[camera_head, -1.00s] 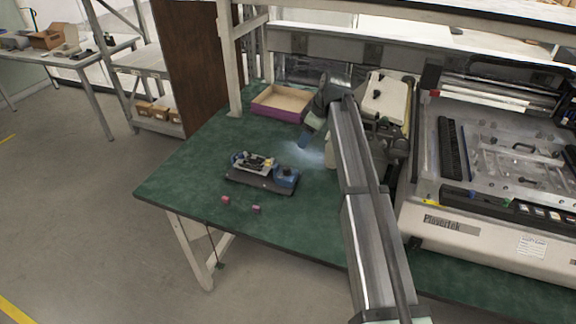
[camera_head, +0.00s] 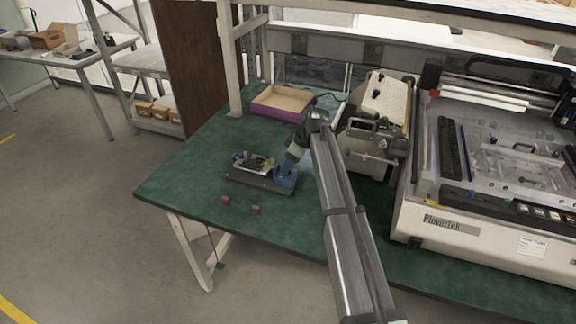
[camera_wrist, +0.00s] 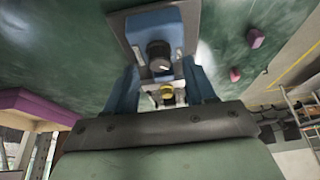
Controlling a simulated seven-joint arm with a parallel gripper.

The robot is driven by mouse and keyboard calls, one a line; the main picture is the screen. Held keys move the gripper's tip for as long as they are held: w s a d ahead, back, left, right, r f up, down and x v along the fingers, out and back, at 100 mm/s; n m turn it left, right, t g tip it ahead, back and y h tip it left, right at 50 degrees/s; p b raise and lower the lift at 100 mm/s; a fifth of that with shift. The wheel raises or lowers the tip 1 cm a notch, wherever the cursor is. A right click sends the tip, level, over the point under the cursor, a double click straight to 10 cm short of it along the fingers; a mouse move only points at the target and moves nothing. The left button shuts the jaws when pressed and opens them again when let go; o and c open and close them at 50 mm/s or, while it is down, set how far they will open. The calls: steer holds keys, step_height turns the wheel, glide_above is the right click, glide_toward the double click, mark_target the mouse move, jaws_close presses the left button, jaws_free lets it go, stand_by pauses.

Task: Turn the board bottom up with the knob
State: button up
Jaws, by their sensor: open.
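The turning fixture sits on the green table, with a dark base plate (camera_head: 250,180). The board (camera_head: 250,162) lies in its frame at the left of the plate, with small parts on top. A blue block (camera_head: 286,181) stands at the plate's right end. In the wrist view the blue block (camera_wrist: 157,28) carries a round black knob (camera_wrist: 159,56). My gripper (camera_head: 289,165) is at the blue block, partly covering it. In the wrist view my gripper (camera_wrist: 160,72) is open, with a blue finger on each side of the knob line. Finger contact with the knob cannot be told.
Two small pink blocks (camera_head: 226,199) (camera_head: 256,209) lie in front of the fixture near the table edge. An open purple-sided box (camera_head: 282,102) stands behind. Machines (camera_head: 378,125) (camera_head: 490,175) fill the right side. The table left of the fixture is clear.

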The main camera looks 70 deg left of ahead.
steer(key=shift+x, duration=1.1)
jaws_close()
